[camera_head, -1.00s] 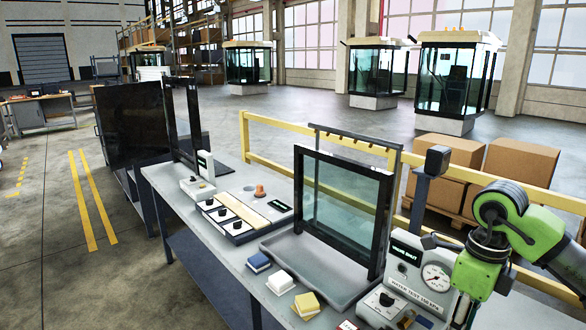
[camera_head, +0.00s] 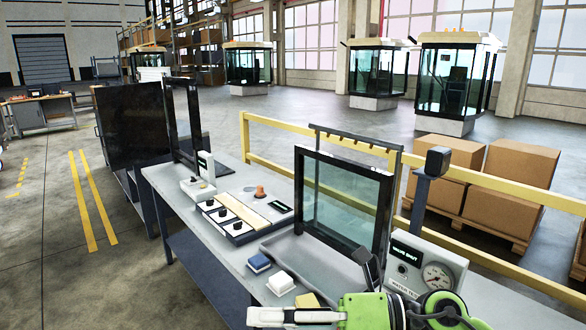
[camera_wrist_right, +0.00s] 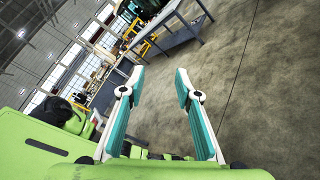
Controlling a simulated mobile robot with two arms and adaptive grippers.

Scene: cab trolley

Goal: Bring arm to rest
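My right arm, green, lies low across the bottom right of the head view. Its gripper (camera_head: 258,317) points left in front of the bench's near edge. In the right wrist view the gripper (camera_wrist_right: 160,76) has its two teal-padded fingers spread apart with nothing between them, only concrete floor and the bench beyond. My left arm and gripper are not in view.
The grey bench (camera_head: 228,262) holds a framed glass pane (camera_head: 340,205) in a tray, a gauge box (camera_head: 425,268) reading valve shut, a blue block (camera_head: 259,262), a white block (camera_head: 280,283) and a partly hidden yellow block (camera_head: 306,300).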

